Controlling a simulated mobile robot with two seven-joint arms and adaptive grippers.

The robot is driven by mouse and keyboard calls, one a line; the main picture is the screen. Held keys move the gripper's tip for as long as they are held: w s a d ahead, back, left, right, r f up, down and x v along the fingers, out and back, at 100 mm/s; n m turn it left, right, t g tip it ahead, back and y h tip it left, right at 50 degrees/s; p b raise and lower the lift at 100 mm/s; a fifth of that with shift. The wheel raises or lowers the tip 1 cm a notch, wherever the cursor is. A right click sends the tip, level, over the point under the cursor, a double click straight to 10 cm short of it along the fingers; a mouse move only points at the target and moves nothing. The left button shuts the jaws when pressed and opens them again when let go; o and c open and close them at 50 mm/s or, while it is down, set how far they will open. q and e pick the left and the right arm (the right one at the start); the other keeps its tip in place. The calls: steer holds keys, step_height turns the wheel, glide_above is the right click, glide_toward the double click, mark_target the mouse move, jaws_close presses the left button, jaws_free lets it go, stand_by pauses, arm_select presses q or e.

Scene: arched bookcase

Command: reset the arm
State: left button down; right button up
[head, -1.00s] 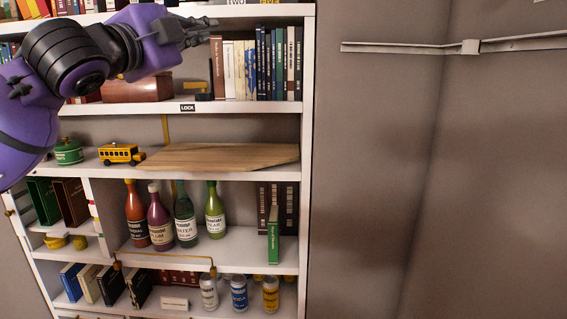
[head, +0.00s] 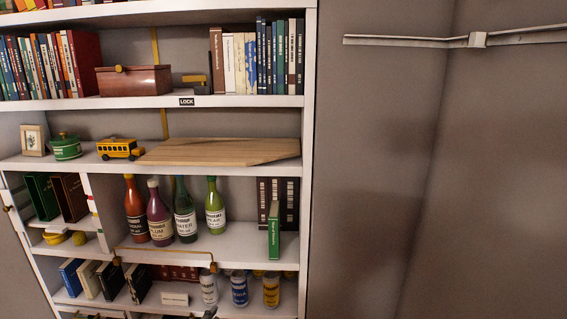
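Neither of my grippers can be made out in the head view, and no purple arm shows. A small dark shape (head: 210,312) pokes up at the bottom edge, too little of it to tell what it is.
Several bottles (head: 159,217) stand below, cans (head: 240,290) lower still. A brown chest (head: 134,81) sits above among books.

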arm_select(q)
steer(key=s+f+n+g+y, duration=0.1)
steer(key=s+f+n+g, duration=0.1)
steer(key=s+f, duration=0.9)
steer(key=s+a+f+n+g+y, duration=0.1)
steer(key=s+f+n+g, duration=0.2)
steer(key=s+f, duration=0.7)
steer(key=s, duration=0.8)
steer(key=shift+f+n+y, duration=0.3)
steer(key=shift+f+y, duration=0.1)
